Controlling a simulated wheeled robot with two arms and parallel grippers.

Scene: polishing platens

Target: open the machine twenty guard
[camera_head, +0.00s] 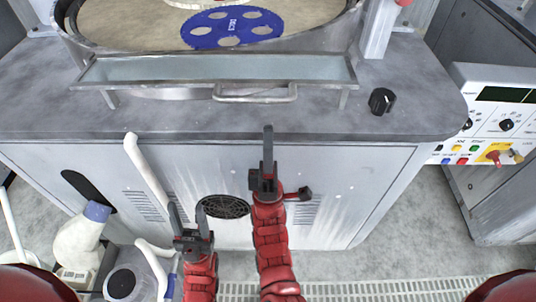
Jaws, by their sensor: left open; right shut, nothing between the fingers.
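The machine's guard (170,69) looks like a pale rectangular panel in a metal frame, low across the front of the round polishing basin. My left gripper (189,217) is open and empty, lower and to the left, in front of the cabinet. No number is readable on the machine.
A blue perforated disc (232,27) lies in the basin. A black knob (382,101) stands on the grey worktop (420,85). A control panel (490,125) is at right. White pipes (148,170) and a white bottle-like container (80,238) stand at lower left.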

